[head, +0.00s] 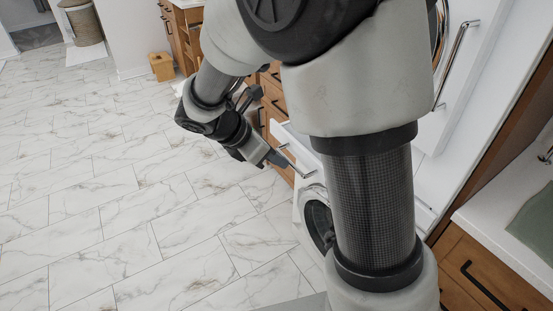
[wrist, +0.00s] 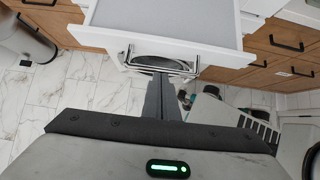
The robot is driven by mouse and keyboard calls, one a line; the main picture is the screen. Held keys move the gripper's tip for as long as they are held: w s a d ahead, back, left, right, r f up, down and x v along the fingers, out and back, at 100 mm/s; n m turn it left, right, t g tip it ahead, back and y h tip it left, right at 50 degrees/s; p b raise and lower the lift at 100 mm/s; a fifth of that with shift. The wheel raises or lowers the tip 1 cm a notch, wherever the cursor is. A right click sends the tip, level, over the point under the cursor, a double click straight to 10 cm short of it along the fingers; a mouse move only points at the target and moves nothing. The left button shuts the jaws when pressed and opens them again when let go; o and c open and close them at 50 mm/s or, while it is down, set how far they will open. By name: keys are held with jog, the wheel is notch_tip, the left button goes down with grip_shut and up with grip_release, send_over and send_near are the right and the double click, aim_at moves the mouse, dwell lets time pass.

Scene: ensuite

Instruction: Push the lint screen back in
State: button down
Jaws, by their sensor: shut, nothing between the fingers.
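The lint screen looks like a white drawer-like piece (head: 291,138) with a metal bar handle, sticking out from a white machine with a round door (head: 319,224). In the wrist view the white piece (wrist: 88,37) fills the top, with a flat light grey surface inside its rim. Its bar handle (wrist: 190,70) is just beyond my fingertips. My gripper (head: 282,161) is shut and empty, its fingers together, pointing at the handle. The fingers also show in the wrist view (wrist: 161,82). I cannot tell whether the fingertips touch the handle. My arm hides part of the machine in the head view.
Wooden drawers (head: 272,100) with dark handles stand beyond the machine. A counter (head: 500,215) over wooden drawers is at the right. A small wooden box (head: 161,66) and a basket (head: 86,27) are far off. The marble-look floor (head: 120,200) at the left is clear.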

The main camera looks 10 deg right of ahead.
jog(key=w+d+p, duration=0.1)
jog(key=w+d, duration=0.1)
jog(key=d, duration=0.4)
jog(key=w+d+p, duration=0.1)
jog(key=w+d, duration=0.1)
jog(key=d, duration=0.4)
jog(key=w+d+p, duration=0.2)
jog(key=d, duration=0.4)
jog(key=shift+d, duration=0.15)
